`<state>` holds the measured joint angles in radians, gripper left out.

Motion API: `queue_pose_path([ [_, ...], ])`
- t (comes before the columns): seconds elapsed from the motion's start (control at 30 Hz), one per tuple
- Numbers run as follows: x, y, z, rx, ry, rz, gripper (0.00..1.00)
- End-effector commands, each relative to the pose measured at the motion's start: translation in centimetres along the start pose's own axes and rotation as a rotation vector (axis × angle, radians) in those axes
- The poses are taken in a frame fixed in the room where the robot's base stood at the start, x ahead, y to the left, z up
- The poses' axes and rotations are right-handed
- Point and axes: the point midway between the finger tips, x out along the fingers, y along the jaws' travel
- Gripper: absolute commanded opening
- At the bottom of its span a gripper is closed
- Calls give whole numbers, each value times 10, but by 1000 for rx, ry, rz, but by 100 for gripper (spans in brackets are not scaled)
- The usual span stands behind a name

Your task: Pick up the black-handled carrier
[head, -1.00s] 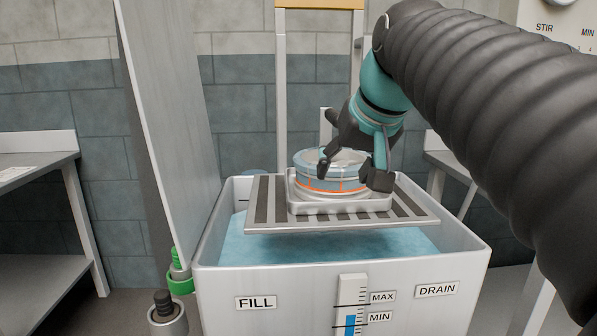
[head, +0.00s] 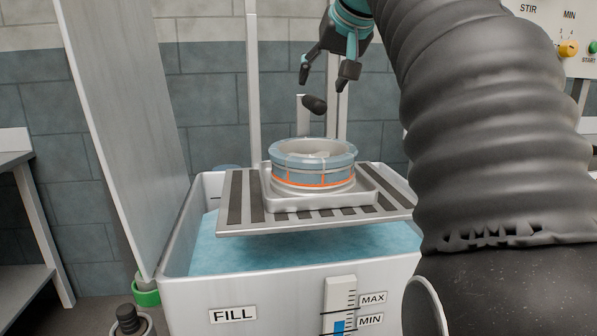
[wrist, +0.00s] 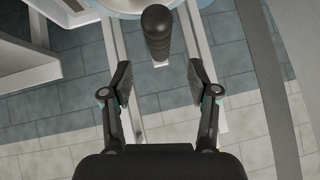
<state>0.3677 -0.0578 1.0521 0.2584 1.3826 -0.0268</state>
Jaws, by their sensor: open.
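The black handle (head: 314,104) sits at the top of a short grey post behind the ring. The post appears to belong to the slatted metal carrier (head: 232,203), but the joint is hidden. The carrier is level over the blue liquid in the white tank. A grey-blue ring with an orange band (head: 313,171) rests in a square pan on it. My gripper (head: 326,76) is open and empty, above and apart from the handle. In the wrist view the handle (wrist: 157,32) lies beyond the fingertips, roughly centred between them.
The white tank (head: 270,294) has a raised panel (head: 125,120) at its left. Two tall metal uprights (head: 254,85) stand behind the carrier. A grey bench (head: 25,200) is at the left. A control panel (head: 568,30) is at upper right.

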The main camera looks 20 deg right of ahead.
Motion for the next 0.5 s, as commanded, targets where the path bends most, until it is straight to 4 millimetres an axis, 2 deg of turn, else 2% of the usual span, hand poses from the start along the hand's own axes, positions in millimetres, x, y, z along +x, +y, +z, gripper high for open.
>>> queue_pose_path([
  [0.1,16,0,1,-1,-1,0,60],
  [0.37,29,-2,1,-3,-1,-2,60],
  [0.5,44,-2,2,-4,-2,-4,60],
])
